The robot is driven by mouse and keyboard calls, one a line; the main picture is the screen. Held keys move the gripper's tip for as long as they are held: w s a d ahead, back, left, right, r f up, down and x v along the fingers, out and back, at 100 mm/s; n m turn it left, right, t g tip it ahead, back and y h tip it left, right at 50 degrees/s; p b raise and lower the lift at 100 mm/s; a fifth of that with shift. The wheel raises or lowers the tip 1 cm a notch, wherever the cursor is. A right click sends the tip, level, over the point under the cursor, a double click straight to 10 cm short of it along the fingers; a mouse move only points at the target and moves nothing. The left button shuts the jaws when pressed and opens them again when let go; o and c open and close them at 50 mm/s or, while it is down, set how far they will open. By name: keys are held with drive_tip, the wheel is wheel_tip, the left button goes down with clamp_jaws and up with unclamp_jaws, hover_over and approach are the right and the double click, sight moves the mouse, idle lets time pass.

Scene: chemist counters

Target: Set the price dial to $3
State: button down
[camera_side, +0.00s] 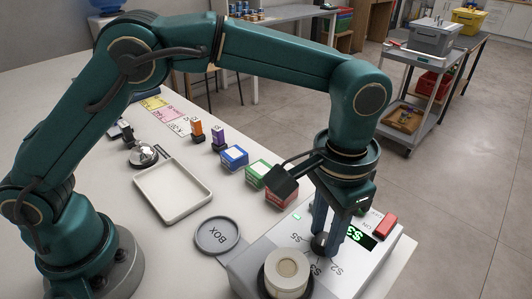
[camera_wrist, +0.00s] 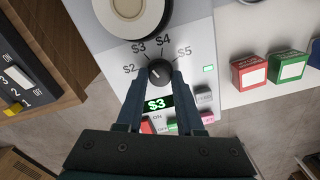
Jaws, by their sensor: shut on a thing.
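The price dial (camera_wrist: 159,70) is a dark round knob on a white machine (camera_wrist: 204,50). Labels $2, $3, $4 and $5 arc around it. My gripper (camera_wrist: 159,80) is shut on the dial, with one finger on each side. A lit green display (camera_wrist: 158,103) reads $3 and sits between the fingers in the wrist view. In the side view my gripper (camera_side: 322,240) points down onto the machine's top, and the fingers partly cover the dial. I cannot tell the exact angle of the dial's mark.
A round cream-coloured part (camera_side: 287,272) stands on the machine close to the dial. A red button (camera_side: 384,226) is near the display.

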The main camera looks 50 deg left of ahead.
sight(324, 238)
drive_tip(key=c, duration=0.5)
unclamp_jaws()
drive_tip(key=shift+c, duration=0.2)
drive_tip(key=shift+r, duration=0.1)
drive_tip(key=shift+r, duration=2.5)
